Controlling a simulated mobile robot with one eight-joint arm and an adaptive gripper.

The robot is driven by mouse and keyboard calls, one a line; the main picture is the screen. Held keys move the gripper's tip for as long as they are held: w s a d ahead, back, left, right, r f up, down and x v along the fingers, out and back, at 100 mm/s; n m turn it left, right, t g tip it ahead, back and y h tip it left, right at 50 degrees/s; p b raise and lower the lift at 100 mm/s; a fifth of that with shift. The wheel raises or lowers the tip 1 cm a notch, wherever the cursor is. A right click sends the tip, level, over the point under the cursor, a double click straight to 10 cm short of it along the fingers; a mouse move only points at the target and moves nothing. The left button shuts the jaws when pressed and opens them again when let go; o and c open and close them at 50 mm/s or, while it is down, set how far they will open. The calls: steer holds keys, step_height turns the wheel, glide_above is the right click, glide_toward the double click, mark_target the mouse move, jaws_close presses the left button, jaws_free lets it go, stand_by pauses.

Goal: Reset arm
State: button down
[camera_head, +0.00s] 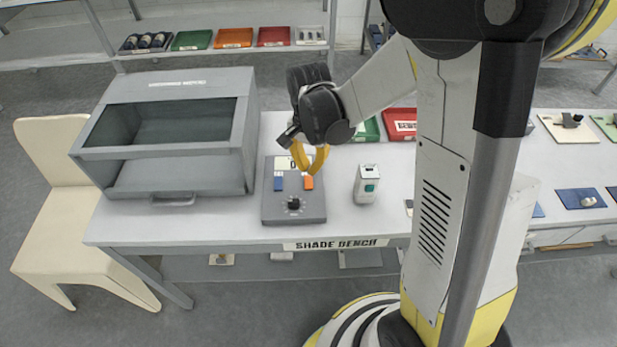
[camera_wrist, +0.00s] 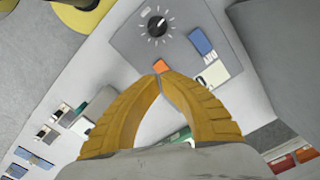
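My gripper (camera_head: 310,170) is over the grey control box (camera_head: 294,214) on the bench. Its two yellow fingers meet at the tips in the wrist view (camera_wrist: 161,76), with nothing between them. The fingertips lie close to the orange button (camera_head: 308,183), which also shows in the wrist view (camera_wrist: 161,65); I cannot tell whether they touch it. The box also has a blue button (camera_head: 279,184) and a black dial (camera_head: 294,204). My arm is bent, reaching left across the bench.
A grey cabinet (camera_head: 172,187) with a dark window stands on the bench (camera_head: 225,232) at left. A small white device (camera_head: 367,184) stands right of the control box. A cream chair (camera_head: 60,215) is at far left. Coloured trays (camera_head: 233,38) line a back shelf.

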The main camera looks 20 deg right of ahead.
stand_by(0.4)
steer(key=s+r+n+t, duration=0.7)
steer(key=s+r, duration=0.5)
steer(key=r, duration=0.4)
steer(key=n, duration=0.2)
steer(key=shift+s+r+n, duration=0.3)
steer(key=shift+s, duration=0.05)
